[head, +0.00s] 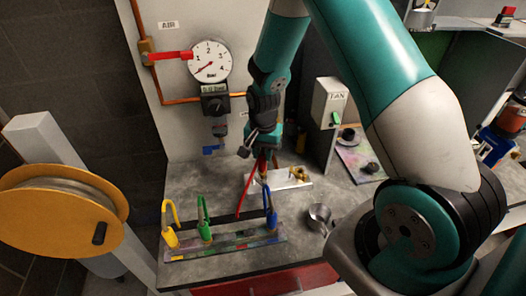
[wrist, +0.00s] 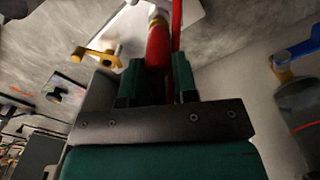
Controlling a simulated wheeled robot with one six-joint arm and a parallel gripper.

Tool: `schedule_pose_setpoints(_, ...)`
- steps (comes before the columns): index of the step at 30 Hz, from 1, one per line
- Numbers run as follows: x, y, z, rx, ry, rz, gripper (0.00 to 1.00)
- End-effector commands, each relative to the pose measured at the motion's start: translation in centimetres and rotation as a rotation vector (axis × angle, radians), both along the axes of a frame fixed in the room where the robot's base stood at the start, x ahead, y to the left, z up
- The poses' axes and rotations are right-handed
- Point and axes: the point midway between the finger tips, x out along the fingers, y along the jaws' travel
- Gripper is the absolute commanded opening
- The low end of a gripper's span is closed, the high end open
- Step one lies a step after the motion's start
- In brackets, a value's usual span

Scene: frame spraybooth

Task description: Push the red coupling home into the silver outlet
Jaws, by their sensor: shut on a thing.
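My gripper (head: 263,155) points down over the workbench and is shut on the red coupling (wrist: 158,48), which sits between its two fingers in the wrist view. A red hose (head: 246,193) hangs beside the coupling down to the left. The silver plate with the outlet (head: 288,183) lies on the bench just below the gripper; its pale edge also shows in the wrist view (wrist: 115,18). The coupling's far end meets a small pale, brass-coloured piece (wrist: 156,16) there. I cannot tell how deep it sits. A brass lever valve (head: 299,174) stands on the plate.
Yellow (head: 170,238), green (head: 204,230) and blue (head: 271,216) hooked hose ends stand along a rack (head: 225,247) in front. A metal cup (head: 319,216) stands right of it. The gauge (head: 210,62) and regulator (head: 215,103) are on the wall behind; a fan box (head: 328,103) stands right.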

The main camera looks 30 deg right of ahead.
Motion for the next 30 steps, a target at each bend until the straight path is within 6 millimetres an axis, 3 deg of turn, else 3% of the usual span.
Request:
schedule_pose_setpoints(21, 0.0, 0.0, -1.7, 0.0, 0.0, 0.0, 0.0)
schedule_pose_setpoints(22, 0.0, 0.0, -1.6, 0.0, 0.0, 0.0, 0.32)
schedule_pose_setpoints(25, 0.0, 0.0, -1.6, 0.0, 0.0, 0.0, 0.55)
schedule_pose_setpoints(30, 0.0, 0.0, -1.6, 0.0, 0.0, 0.0, 0.57)
